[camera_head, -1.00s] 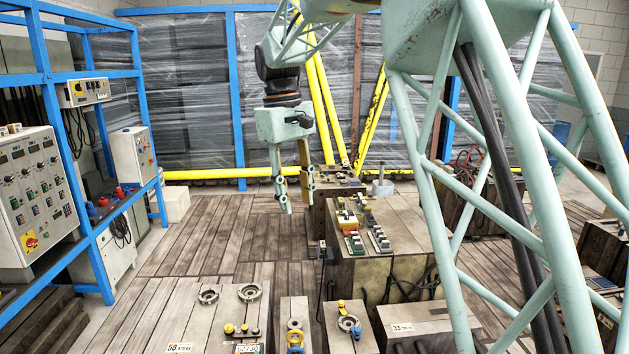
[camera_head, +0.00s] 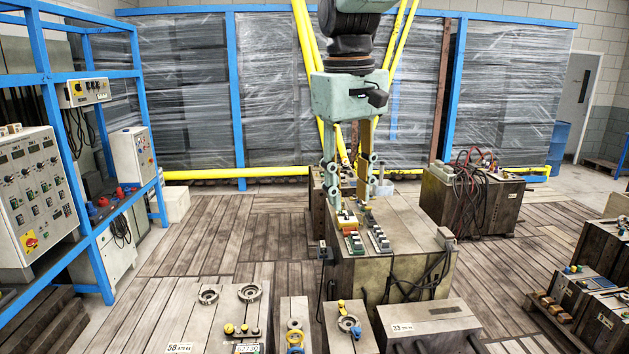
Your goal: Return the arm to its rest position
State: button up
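My gripper (camera_head: 347,200) hangs down from the arm in the upper middle of the head view. Its two fingers are apart with a clear gap and nothing shows between them. It appears in front of or above the far part of the central mould block (camera_head: 400,240). Whether the fingertips touch anything there cannot be told. The gripper's body is pale green with a dark wrist above it; the rest of the arm is cut off at the top edge.
A blue rack (camera_head: 48,110) with control boxes stands at the left. Mould blocks (camera_head: 215,315) line the front. A mould block with cables (camera_head: 475,195) stands at the right rear. Yellow posts (camera_head: 305,60) and wrapped stacks (camera_head: 185,90) are behind. Plank floor (camera_head: 215,220) is clear left of centre.

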jog(key=s+d+r+m, duration=0.1)
jog(key=s+d+r, duration=0.1)
jog(key=s+d, duration=0.6)
jog(key=s+d+f+m+t, duration=0.1)
jog(key=s+d+f, duration=0.1)
jog(key=s, duration=0.7)
jog(key=s+d+f+m+t, duration=0.1)
jog(key=s+f, duration=0.3)
jog(key=s, duration=0.6)
jog(key=s+d+f+m+t, duration=0.1)
jog(key=s+d+f+m, duration=0.1)
jog(key=s, duration=0.8)
jog(key=shift+d+f+y, duration=0.3)
jog(key=shift+d+f, duration=0.1)
jog(key=shift+d, duration=0.05)
jog(key=shift+c, duration=0.6)
